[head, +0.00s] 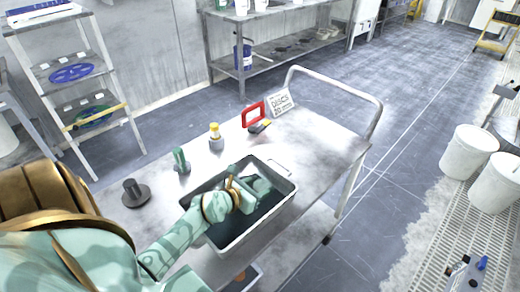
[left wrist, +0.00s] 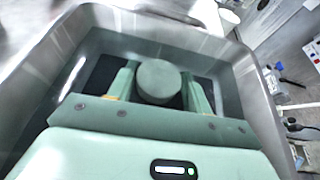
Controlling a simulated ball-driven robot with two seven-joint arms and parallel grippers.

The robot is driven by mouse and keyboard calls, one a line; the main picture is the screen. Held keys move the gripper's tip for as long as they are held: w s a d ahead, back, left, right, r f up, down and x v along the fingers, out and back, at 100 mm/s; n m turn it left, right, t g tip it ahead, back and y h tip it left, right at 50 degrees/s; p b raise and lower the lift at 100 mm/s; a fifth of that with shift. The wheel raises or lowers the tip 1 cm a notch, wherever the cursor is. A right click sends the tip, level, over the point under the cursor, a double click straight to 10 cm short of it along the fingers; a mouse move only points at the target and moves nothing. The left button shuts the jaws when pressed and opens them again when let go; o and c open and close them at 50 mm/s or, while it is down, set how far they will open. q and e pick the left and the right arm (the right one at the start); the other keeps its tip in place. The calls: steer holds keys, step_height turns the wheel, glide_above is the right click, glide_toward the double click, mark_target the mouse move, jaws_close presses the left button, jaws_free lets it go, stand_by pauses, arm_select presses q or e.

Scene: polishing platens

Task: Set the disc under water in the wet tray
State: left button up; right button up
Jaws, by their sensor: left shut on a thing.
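The wet tray (head: 268,222) is a grey-white rectangular tub on the metal cart, with a dark blue-grey inside. My left gripper (head: 246,192) reaches over and into it from the left. In the left wrist view, the gripper (left wrist: 158,92) has its fingers on both sides of the disc (left wrist: 158,80), whose round, grey-green face shows between them. The tray's walls (left wrist: 256,90) surround the fingers there. I cannot tell how deep the disc is or whether it touches water or the floor. My right gripper is out of view.
On the cart stand a dark weight-like piece (head: 135,193), a green piece (head: 181,161), a yellow-capped bottle (head: 215,138), a red frame (head: 254,114) and a discs sign (head: 280,103).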

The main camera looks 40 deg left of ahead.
arm_select(q)
steer(key=shift+r, duration=0.1)
steer(key=o, duration=1)
steer(key=shift+s+r, duration=0.1)
steer(key=shift+s, duration=0.05)
steer(key=p+v, duration=0.2)
steer(key=v, duration=0.9)
steer(key=shift+s+r+p, duration=0.15)
steer(key=shift+s+p, duration=0.2)
steer(key=shift+p, duration=0.05)
